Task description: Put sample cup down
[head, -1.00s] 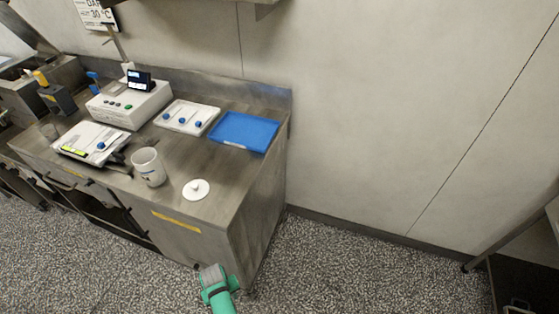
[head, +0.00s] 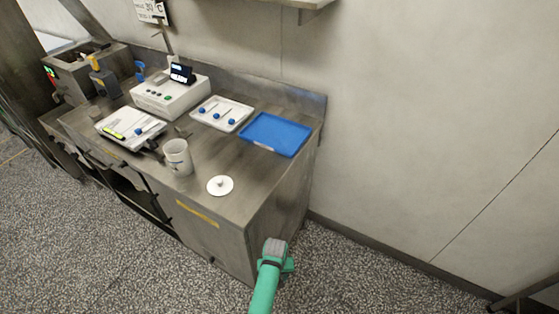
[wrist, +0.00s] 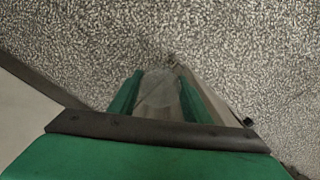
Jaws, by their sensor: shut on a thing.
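In the wrist view, the green fingers of my gripper (wrist: 160,98) are closed on a clear, greyish see-through cup (wrist: 158,90), which I take to be the sample cup. Speckled floor shows beyond it, so it is held in the air. In the head view my green arm (head: 268,280) rises at the bottom, in front of the bench's right end. The fingers and the held cup cannot be made out there.
Bare steel lies between the disc and blue tray.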

